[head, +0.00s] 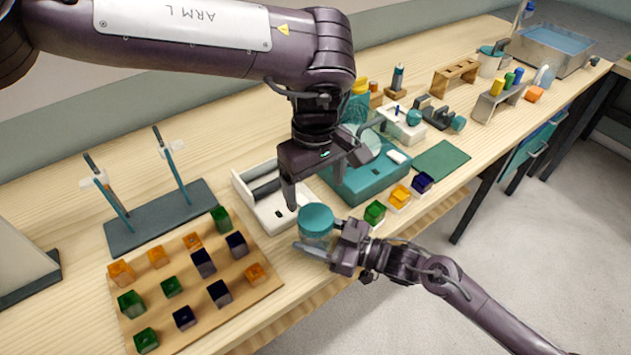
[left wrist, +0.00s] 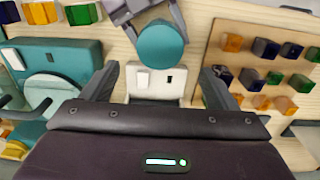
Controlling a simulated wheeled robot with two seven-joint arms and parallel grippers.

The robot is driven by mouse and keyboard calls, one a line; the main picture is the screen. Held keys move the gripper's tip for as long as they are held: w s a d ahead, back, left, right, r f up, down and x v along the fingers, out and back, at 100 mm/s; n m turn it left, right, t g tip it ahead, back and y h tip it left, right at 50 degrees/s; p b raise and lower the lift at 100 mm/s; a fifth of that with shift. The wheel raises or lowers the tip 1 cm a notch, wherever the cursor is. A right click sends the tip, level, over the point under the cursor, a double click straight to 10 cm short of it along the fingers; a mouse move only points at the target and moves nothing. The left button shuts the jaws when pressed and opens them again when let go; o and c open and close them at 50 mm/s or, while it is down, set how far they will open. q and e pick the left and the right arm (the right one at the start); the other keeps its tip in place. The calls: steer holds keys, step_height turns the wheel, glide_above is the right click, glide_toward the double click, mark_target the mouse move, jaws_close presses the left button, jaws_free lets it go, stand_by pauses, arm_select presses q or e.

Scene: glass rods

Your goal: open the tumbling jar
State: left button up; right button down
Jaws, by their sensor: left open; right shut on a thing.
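The lid is on the jar. My right gripper (head: 325,245) is shut on the jar's body from the right side. My left gripper (head: 325,193) is open and empty, above and behind the jar. In the left wrist view its two fingers (left wrist: 158,85) stand wide apart, with the lid beyond them.
A white tumbler base (head: 272,207) lies just behind the jar. A wooden board (head: 240,300) with several coloured glass cubes is at left. A teal machine (head: 365,180) and small trays of cubes (head: 400,197) are at right. A rod stand (head: 160,215) stands behind the board.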

mark_target(315, 216)
arm_select(q)
step_height(315, 216, down, 8)
steer(key=shift+r, duration=0.2)
steer(key=shift+c, duration=0.4)
